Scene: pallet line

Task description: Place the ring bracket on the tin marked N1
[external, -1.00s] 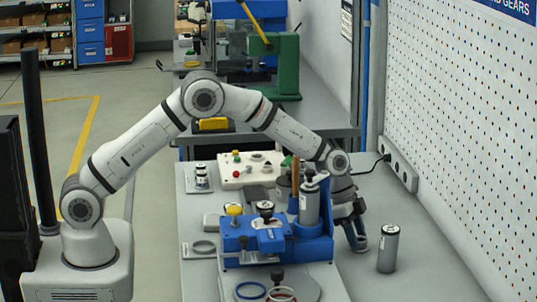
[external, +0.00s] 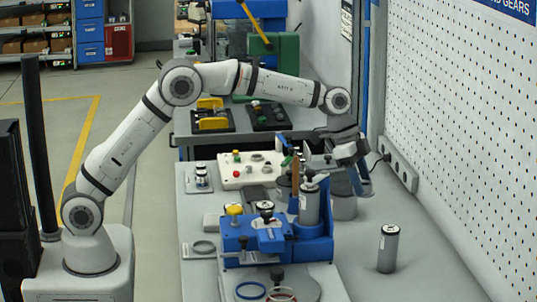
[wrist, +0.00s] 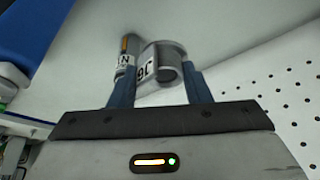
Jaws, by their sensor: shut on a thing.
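The ring bracket (wrist: 160,62) is grey, with a curved band and a white label with dark characters. In the wrist view it sits between the blue fingers of my gripper (wrist: 160,90), which is shut on it. In the external view my gripper (external: 359,180) is raised above the bench, and the bracket is small and partly hidden there. A grey tin (external: 388,250) stands upright on the right of the bench, lower in the picture than my gripper and apart from it. A tin with a label starting with N (wrist: 127,58) shows beside the bracket in the wrist view; its full marking is unclear.
A wide grey cylinder (external: 344,207) stands below my gripper. A blue fixture (external: 265,243) with a grey canister (external: 309,206) is to its left. A perforated wall (external: 460,130) and a socket strip (external: 398,165) bound the right. The bench around the tin is clear.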

